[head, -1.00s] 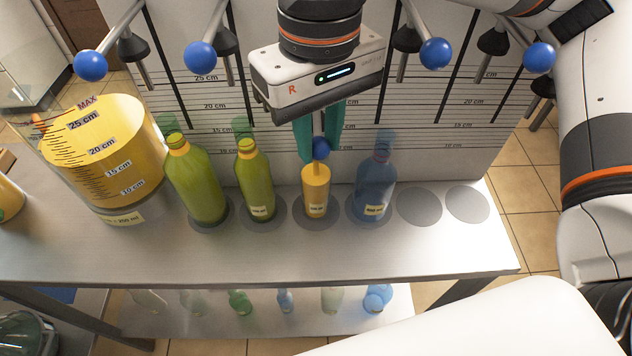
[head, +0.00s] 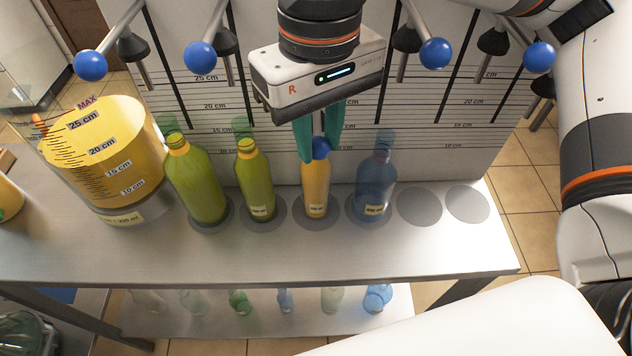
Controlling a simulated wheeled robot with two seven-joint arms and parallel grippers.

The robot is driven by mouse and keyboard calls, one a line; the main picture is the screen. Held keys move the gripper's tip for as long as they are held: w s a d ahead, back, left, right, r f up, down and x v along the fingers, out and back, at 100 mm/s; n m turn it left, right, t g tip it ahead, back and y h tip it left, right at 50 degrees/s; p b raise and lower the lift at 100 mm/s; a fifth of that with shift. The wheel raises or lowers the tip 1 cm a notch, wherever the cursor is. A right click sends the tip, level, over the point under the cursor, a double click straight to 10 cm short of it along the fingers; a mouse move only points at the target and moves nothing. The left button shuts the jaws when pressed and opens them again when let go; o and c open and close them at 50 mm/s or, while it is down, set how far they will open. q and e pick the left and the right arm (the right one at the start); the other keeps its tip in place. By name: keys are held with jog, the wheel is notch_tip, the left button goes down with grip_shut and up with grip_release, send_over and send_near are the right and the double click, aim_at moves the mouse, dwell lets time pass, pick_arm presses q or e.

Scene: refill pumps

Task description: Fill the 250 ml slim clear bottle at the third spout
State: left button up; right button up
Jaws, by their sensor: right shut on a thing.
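The slim clear bottle (head: 315,190) stands upright on the third round mat from the left, with orange-yellow liquid in it up to near its top. The spout over the bottle is hidden by my gripper. My left gripper is not in view.
Two mats (head: 419,207) are empty. A large yellow tank (head: 108,150) stands at left. Several small bottles (head: 238,302) are on the lower shelf.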

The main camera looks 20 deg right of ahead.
jog(key=shift+r, duration=0.1)
dwell(0.3)
notch_tip(320, 180, up, 12)
jog(key=p, duration=0.7)
jog(key=shift+p, duration=0.35)
jog(key=o, duration=0.9)
jog(key=shift+f, duration=0.45)
notch_tip(320, 180, up, 19)
jog(key=p, duration=0.9)
